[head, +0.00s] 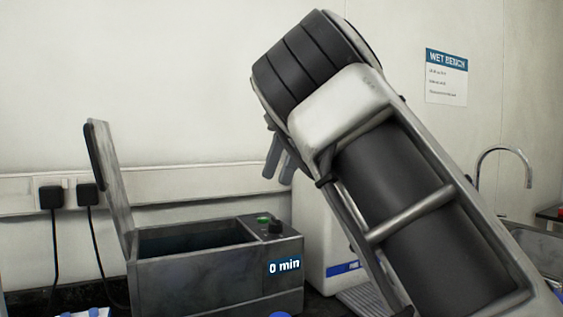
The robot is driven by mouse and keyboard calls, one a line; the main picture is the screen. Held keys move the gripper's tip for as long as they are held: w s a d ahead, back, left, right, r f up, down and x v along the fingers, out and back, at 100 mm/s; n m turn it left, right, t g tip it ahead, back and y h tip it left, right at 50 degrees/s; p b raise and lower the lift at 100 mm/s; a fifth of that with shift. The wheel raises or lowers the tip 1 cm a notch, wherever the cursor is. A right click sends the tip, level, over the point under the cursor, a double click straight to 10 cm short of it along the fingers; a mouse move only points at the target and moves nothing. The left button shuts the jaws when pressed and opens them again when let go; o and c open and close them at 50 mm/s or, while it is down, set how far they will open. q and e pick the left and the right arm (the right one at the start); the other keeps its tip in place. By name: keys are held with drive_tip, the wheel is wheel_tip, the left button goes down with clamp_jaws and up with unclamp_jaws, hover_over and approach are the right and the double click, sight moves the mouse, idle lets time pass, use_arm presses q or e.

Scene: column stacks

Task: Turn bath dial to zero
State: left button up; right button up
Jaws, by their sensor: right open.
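The bath (190,280) is a grey metal tank at the lower left, its lid (112,190) standing open on the left side. Its dial (275,228) is a small black knob on the top panel at the right end, beside a green button (264,219). My right arm covers much of the right half. My left gripper is out of view.
A white unit with a blue stripe (343,269) is partly hidden behind my right arm. A tap (503,152) and sink (541,245) are at the right. Two black plugs (51,197) with cables are on the wall at the left. Blue items (93,312) show at the bottom edge.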

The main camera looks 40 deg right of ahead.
drive_tip(key=s+a+r, duration=0.1)
drive_tip(key=s+a, duration=0.1)
drive_tip(key=s, duration=0.1)
drive_tip(key=shift+a+r, duration=0.3)
drive_tip(key=shift+r, duration=0.1)
